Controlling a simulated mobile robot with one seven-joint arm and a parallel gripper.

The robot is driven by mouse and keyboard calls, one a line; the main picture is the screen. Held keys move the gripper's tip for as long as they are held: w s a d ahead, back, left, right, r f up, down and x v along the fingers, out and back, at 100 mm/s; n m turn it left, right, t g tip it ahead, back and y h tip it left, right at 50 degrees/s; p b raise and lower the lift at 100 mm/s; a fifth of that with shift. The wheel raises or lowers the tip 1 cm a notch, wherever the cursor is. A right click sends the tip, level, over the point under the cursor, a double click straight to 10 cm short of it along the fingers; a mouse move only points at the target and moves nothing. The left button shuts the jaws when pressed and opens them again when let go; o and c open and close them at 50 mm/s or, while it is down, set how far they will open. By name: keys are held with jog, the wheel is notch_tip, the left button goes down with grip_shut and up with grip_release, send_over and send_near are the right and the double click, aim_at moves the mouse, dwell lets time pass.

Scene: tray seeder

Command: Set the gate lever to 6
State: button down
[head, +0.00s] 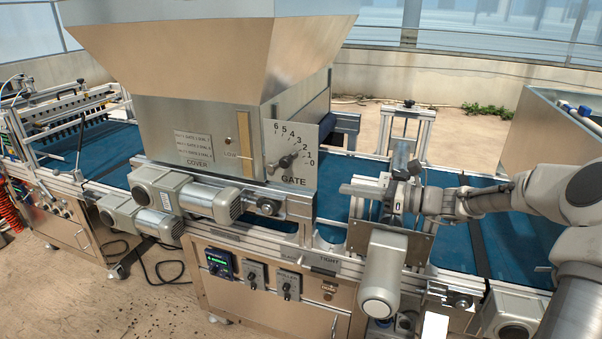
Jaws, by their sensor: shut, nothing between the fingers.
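The gate lever (288,160) is a dark knobbed handle on the upright gate plate (307,178), low on the hopper's front. The plate carries a curved scale from 0 at lower right up to 6 at upper left, with GATE printed below. The lever points to the right and slightly up, toward the low numbers, around 1 to 2; the exact mark is hard to read. My gripper (384,190) is shut and empty, to the right of the gate plate above the conveyor, clearly apart from the lever. Its fingertips are small and partly lost against the metal parts behind.
The large steel hopper (200,50) stands above the blue conveyor belt (336,168). Grey motors (185,195) stick out below the gate. A post with a rounded grey housing (382,272) stands below my gripper. A control panel (252,275) is on the cabinet front.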

jog(key=shift+w, duration=0.1)
dwell(0.3)
jog(key=shift+r+x, duration=0.45)
jog(key=shift+x, duration=1.7)
jog(key=shift+r+x, duration=0.5)
jog(key=shift+x, duration=1.6)
jog(key=shift+r+x, duration=0.45)
jog(key=shift+x, duration=1.7)
jog(key=shift+r, duration=0.15)
jog(key=shift+w+a+r+h+p, duration=0.1)
jog(key=shift+r+h+p, duration=0.2)
jog(key=shift+p, duration=0.7)
